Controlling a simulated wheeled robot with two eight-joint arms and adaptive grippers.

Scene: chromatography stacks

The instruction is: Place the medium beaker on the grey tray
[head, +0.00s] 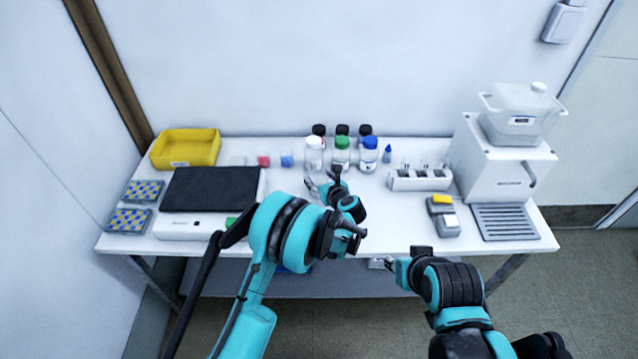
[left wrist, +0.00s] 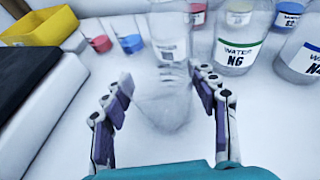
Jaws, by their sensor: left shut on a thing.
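My left gripper (head: 326,186) is over the middle of the table, in front of the bottles. In the left wrist view the left gripper (left wrist: 165,100) has its two fingers on either side of a clear glass vessel, which looks like the medium beaker (left wrist: 165,112), and is shut on it. The beaker's outline is faint against the white table; I cannot tell whether its base touches the table. The grey tray (head: 505,222), with a ribbed top, lies at the table's right end. My right gripper (head: 399,265) is at the front edge; its jaws are unclear.
Several labelled bottles (head: 341,155) stand close behind the left gripper. Small red (head: 263,161) and blue (head: 286,160) containers stand to their left. A white rack (head: 420,180), a grey box with yellow top (head: 441,203) and a white machine (head: 500,165) lie towards the tray.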

